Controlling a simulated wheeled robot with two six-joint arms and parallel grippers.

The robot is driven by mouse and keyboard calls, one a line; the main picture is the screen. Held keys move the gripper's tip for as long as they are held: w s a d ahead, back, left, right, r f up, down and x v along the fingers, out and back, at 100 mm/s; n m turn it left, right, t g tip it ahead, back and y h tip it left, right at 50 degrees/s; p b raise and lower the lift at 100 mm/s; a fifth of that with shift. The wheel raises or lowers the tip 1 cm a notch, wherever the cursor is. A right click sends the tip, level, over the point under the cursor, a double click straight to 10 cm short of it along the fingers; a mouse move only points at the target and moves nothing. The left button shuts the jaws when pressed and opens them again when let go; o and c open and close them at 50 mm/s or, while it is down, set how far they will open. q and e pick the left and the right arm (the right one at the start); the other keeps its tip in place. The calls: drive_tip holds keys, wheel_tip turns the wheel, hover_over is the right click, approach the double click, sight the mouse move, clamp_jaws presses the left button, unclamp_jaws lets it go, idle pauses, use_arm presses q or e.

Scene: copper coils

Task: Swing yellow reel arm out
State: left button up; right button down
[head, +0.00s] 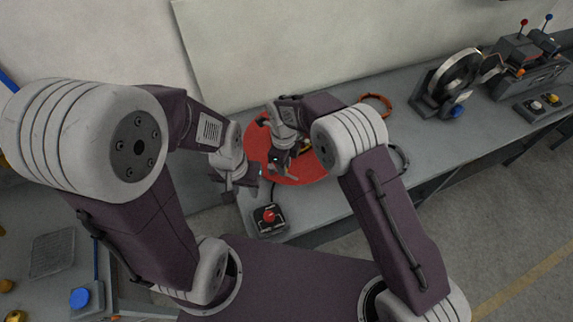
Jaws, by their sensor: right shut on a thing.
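A round red disc (312,170) lies flat on the grey bench, partly hidden by my arms. A small yellow-orange piece, which looks like the yellow reel arm (306,146), shows over the disc beside my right wrist. My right gripper (277,172) is over the disc, pointing down and shut on a part that looks like the reel arm; the grip itself is mostly hidden. My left gripper (238,185) hangs at the disc's left edge, apart from the yellow piece. Its fingers are too small and dark to tell open from shut.
A box with a red button (269,217) stands at the bench's front edge. A copper ring (376,104) and a dark ring (399,158) lie right of the disc. A reel stand (450,82) and a lever machine (530,68) stand farther right.

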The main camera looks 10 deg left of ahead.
drive_tip(key=shift+a+r, duration=0.1)
drive_tip(key=shift+a, duration=0.05)
drive_tip(key=c, duration=1.4)
unclamp_jaws()
drive_tip(key=shift+c, duration=0.2)
drive_tip(key=shift+o, duration=0.9)
drive_tip(key=shift+r, duration=0.3)
wheel_tip(320, 180, up, 8)
drive_tip(key=b, duration=0.2)
drive_tip(key=shift+r, duration=0.2)
